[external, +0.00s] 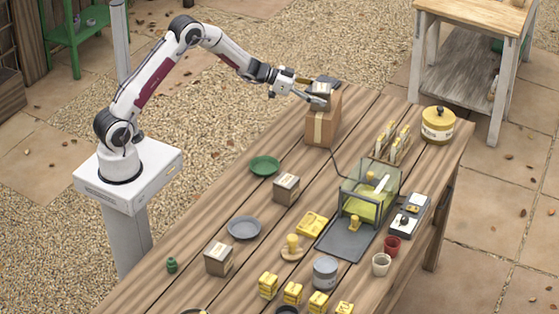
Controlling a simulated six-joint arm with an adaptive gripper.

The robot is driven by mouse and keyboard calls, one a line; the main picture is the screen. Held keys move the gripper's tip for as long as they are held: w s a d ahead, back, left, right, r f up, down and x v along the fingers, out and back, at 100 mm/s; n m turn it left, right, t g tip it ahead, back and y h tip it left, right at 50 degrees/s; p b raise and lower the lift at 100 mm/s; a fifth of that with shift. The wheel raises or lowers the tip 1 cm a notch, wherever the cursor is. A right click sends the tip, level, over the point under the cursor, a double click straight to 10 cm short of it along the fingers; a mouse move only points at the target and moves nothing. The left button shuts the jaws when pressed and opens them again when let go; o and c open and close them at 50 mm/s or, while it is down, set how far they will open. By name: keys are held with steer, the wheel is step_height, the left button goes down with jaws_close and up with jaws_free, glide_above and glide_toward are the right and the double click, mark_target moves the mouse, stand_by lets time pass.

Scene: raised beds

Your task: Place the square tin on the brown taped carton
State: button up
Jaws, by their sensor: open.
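The brown taped carton (322,127) stands upright near the far left edge of the wooden table, with a pale tape strip down its front. A small grey square tin (320,88) is at the carton's top, partly hidden by my gripper. It appears to rest on the carton, but its contact with the top is too small to make out clearly. My gripper (315,97) is open at the tin, with its fingers close around or beside it. I cannot tell whether they touch it.
A glass tank (369,193) stands mid-table beside a dark grey tray (345,240). Small cartons (286,189), a green plate (265,165), a grey plate (244,228) and several yellow packets lie nearer. A yellow lidded canister (438,125) stands at the far right. Bare planks lie around the carton.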

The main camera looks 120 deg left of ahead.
steer(key=v, duration=1.1)
steer(key=shift+s, duration=0.2)
steer(key=shift+w+d+r, duration=0.1)
steer(key=shift+d, duration=0.05)
stand_by(0.5)
steer(key=w+d+r+g+y, duration=0.2)
steer(key=w+d+r, duration=0.5)
steer(key=d+r, duration=0.3)
steer(key=d+r+g, duration=0.1)
steer(key=d+r, duration=0.3)
steer(key=d, duration=0.9)
steer(key=s+d+f+m+g+h, duration=0.1)
steer(key=s+d+h, duration=0.1)
steer(key=s+d, duration=0.4)
steer(key=s+d+f+m+g+h, duration=0.1)
steer(key=s+d, duration=0.6)
steer(key=d, duration=0.8)
steer(key=s+d+f+m+g+h, duration=0.2)
steer(key=s+d, duration=0.5)
steer(key=d, duration=0.4)
steer(key=shift+s+d+f+m+h, duration=0.3)
steer(key=shift+f+h, duration=0.4)
steer(key=shift+h, duration=0.5)
